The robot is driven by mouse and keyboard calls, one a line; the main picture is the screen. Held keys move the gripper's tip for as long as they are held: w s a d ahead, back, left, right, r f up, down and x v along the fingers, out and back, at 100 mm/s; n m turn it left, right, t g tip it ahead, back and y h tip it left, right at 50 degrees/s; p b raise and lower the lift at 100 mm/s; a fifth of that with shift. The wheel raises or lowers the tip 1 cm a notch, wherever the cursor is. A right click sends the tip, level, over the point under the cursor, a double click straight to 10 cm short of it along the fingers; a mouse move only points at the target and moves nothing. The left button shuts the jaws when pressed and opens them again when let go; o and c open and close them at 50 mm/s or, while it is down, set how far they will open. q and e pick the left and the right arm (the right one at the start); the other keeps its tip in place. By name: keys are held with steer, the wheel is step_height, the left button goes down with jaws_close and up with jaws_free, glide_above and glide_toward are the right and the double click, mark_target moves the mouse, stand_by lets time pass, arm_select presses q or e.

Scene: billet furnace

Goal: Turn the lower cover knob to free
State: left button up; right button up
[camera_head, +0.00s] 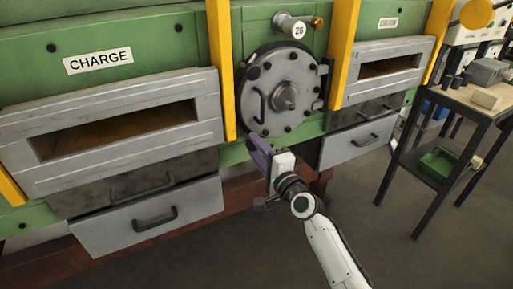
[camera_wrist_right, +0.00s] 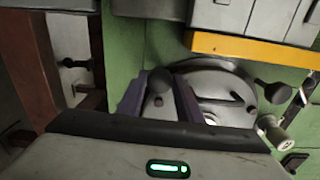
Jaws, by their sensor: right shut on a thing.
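The round grey cover (camera_head: 290,75) stands closed on the green furnace front, with black knobs around its rim, a bar handle and a central hub. The cover also shows in the right wrist view (camera_wrist_right: 215,82). My right gripper (camera_head: 257,150) reaches up to the cover's lower left edge, its purple fingers against the furnace front. In the right wrist view, a dark round knob (camera_wrist_right: 159,80) sits between the two fingers, and the gripper is shut on it. In the head view this knob is hidden behind the gripper. My left gripper is not in view.
A slotted hatch marked CHARGE (camera_head: 125,128) is on the left, with handled drawers below. Yellow posts (camera_head: 222,70) flank the cover. A workbench (camera_head: 470,100) stands at the right, with clear floor in front.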

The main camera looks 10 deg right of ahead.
steer(key=shift+m, duration=0.4)
steer(key=o, duration=1.1)
steer(key=p+v, duration=0.1)
steer(key=v, duration=0.9)
steer(key=shift+s, duration=0.15)
steer(key=shift+f, duration=0.1)
